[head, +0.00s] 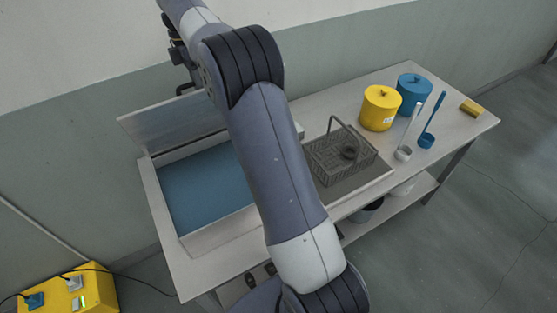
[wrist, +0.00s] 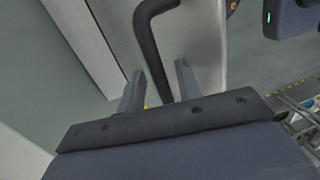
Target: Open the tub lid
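The tub (head: 235,228) is a pale tank with blue liquid inside, on the bench at left in the head view. Its lid (head: 160,125) is a pale grey panel raised at the tub's back, tilted up, so the liquid shows. My arm hides part of both. In the wrist view the lid's dark bar handle (wrist: 148,38) passes between the fingers of my gripper (wrist: 160,70). The fingers are apart, with small gaps visible on both sides of the bar. My gripper's fingers are hidden in the head view.
A wire basket (head: 325,160) stands right of the tub. Yellow (head: 380,110) and blue (head: 413,92) lidded pots, a white ladle (head: 403,154), a blue ladle (head: 426,141) and a yellow block (head: 470,107) occupy the bench's right end. A wall stands close behind.

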